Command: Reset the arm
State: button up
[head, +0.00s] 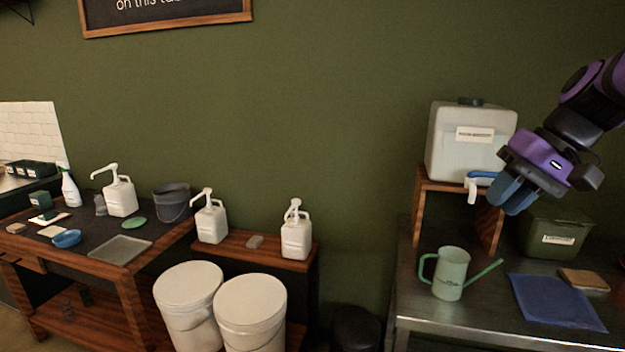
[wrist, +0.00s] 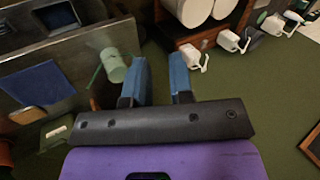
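My gripper (head: 511,198) is raised at the right of the head view, on the end of my purple and black arm. Its two blue fingers point down and to the left. In the wrist view the fingers (wrist: 160,60) stand apart with nothing between them, so it is open and empty. In the head view it overlaps the right side of the white water container (head: 470,150) and its blue-handled tap (head: 474,186); whether it touches them I cannot tell.
Below on the metal table stand a green watering can (head: 451,274), a blue cloth (head: 556,301), a sponge (head: 584,280) and a green bin (head: 552,238). White pump bottles (head: 296,236) and lidded buckets (head: 250,312) stand left. The wall space between is clear.

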jog(key=s+n+t+h, duration=0.1)
jog(key=s+t+h, duration=0.2)
jog(key=s, duration=1.1)
jog(key=shift+s+d+f+h, duration=0.15)
jog(key=shift+d+f+h, duration=0.15)
jog(key=shift+h, duration=0.9)
jog(key=shift+s+d, duration=0.1)
jog(key=shift+d, duration=0.05)
